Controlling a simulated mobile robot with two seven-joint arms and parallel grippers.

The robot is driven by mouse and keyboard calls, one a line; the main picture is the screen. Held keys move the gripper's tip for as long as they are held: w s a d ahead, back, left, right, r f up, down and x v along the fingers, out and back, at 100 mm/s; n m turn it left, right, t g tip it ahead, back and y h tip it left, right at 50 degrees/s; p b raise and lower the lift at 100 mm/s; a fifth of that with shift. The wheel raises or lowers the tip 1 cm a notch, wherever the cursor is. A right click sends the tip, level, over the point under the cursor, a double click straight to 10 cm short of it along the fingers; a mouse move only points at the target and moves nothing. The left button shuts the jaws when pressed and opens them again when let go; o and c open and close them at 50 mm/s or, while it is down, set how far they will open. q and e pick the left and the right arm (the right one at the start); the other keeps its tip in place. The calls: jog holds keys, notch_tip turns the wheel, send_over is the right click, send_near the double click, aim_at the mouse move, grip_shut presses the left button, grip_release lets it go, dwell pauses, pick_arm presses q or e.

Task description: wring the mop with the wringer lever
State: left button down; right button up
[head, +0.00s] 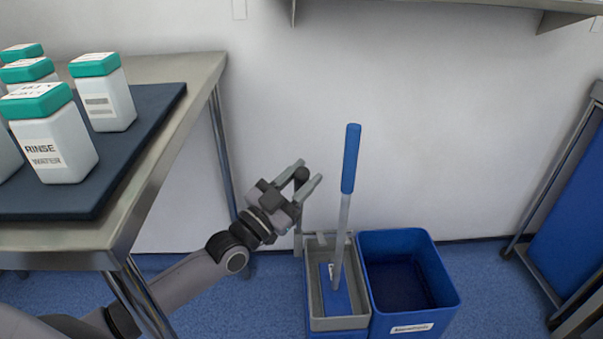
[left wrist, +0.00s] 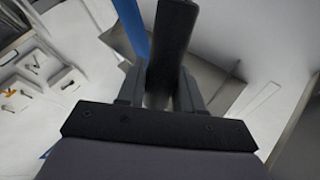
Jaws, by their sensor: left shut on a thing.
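The mop has a blue grip (head: 351,160) and a grey shaft, and stands nearly upright. Its flat blue head (head: 336,298) sits inside the grey wringer (head: 318,323), which is on the left part of the blue bucket. The wringer lever (head: 298,238) is a grey bar rising at the wringer's left side, with a dark grip on top. My left gripper (head: 307,173) is shut on that dark grip, left of the mop shaft and apart from it. The left wrist view shows the dark grip (left wrist: 173,40) between the fingers. My right gripper is not in view.
An open blue bucket compartment (head: 443,282) is to the right of the wringer. A metal table (head: 165,160) with a dark mat and several green-capped bottles stands at the left. A blue-panelled metal frame (head: 575,225) stands at the right. Blue floor shows between bucket and frame.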

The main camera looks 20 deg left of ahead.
pick_arm(q)
jog(key=c, duration=1)
grip_release()
jog(key=shift+f, duration=0.2)
jog(key=shift+o, duration=0.8)
jog(key=shift+r, duration=0.1)
jog(key=shift+p+v, duration=0.85)
jog(key=shift+v, duration=2.75)
